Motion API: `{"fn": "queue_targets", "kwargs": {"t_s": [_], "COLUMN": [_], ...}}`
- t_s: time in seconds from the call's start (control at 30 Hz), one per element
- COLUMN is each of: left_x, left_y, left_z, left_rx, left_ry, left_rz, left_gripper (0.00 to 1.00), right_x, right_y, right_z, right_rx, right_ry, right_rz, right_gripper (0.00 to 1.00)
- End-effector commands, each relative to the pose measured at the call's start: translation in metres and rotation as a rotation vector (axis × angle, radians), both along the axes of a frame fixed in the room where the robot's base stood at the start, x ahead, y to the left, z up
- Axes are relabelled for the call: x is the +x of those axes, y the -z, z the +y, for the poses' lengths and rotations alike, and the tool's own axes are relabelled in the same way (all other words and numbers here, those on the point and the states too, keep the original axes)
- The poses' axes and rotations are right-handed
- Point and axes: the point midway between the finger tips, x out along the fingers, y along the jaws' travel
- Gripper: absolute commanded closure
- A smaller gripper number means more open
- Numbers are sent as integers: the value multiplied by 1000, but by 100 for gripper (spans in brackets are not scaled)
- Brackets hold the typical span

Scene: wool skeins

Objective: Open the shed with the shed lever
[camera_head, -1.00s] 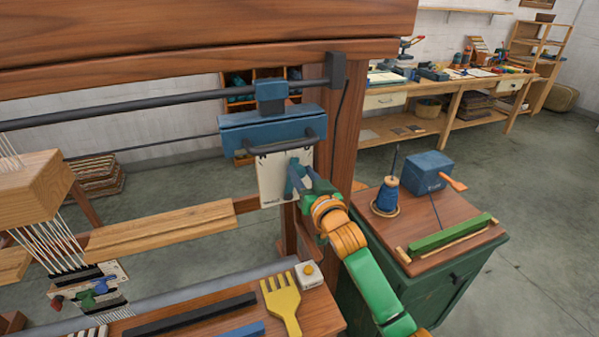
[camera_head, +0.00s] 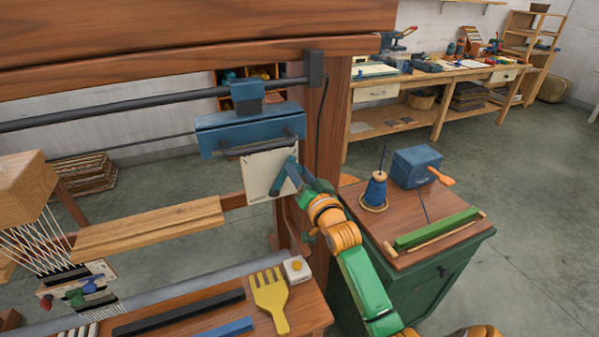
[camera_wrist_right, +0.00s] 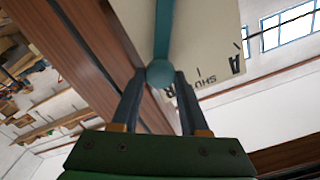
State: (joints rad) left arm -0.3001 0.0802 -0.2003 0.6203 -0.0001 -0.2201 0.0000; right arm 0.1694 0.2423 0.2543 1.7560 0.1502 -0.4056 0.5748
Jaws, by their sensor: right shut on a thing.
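The shed lever (camera_head: 283,177) is a teal bar in front of a cream plate (camera_head: 257,174) with dark markings, below the blue housing on the loom. In the head view it stands at a slant. In the right wrist view the lever (camera_wrist_right: 163,30) runs down to a round knob (camera_wrist_right: 160,74). My right gripper (camera_wrist_right: 160,82) has its two dark fingers on either side of this knob and is shut on it. It also shows in the head view (camera_head: 299,177), beside the plate's right edge. The left gripper is out of view.
The loom's wooden post (camera_head: 327,130) stands just right of the plate. A green cabinet (camera_head: 462,254) bears a blue spool (camera_head: 376,189) and a blue box (camera_head: 417,167) with an orange handle. A yellow comb (camera_head: 270,295) lies on the loom's front board.

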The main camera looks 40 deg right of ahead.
Motion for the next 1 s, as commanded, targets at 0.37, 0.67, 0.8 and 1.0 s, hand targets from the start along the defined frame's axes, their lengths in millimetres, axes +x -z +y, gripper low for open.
{"fn": "queue_targets", "kwargs": {"t_s": [0.37,0.67,0.8,1.0], "left_x": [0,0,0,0], "left_y": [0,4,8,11], "left_z": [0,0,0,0], "left_rx": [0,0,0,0], "left_ry": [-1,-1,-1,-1], "left_rz": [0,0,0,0], "left_gripper": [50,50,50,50], "right_x": [0,-17,-44,-67], "right_y": [1,3,4,3], "right_z": [0,4,11,16], "right_rx": [-1,0,0,0], "right_ry": [0,0,0,0], "right_rz": [4,2,4,5], "right_gripper": [27,27,27,27]}}
